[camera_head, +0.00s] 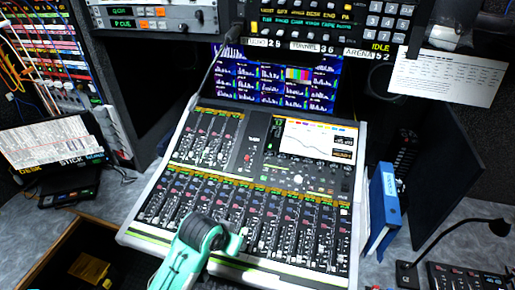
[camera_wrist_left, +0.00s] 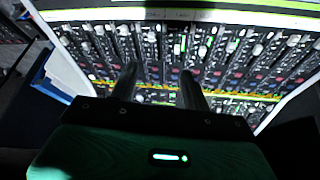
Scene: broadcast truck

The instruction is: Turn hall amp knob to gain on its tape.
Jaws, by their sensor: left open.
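I cannot pick out the hall amp knob or a tape reading hall in either view. White tape strips under the upper rack panel include one reading TUNNEL 36 (camera_head: 308,47) and one reading ARENA 52 (camera_head: 360,53). The left strip (camera_head: 264,43) ends in 29, its word unclear. My left gripper (camera_head: 236,243) is over the front part of the mixing console (camera_head: 137,233), far from these strips. In the left wrist view, its two fingers (camera_wrist_left: 158,70) are apart with nothing between them, above rows of console faders and knobs. My right gripper is not in view.
A tilted screen (camera_head: 285,78) stands behind the console. A blue binder (camera_head: 384,208) is at its right, near a gooseneck lamp (camera_head: 452,243). A paper sheet (camera_head: 445,76) hangs upper right.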

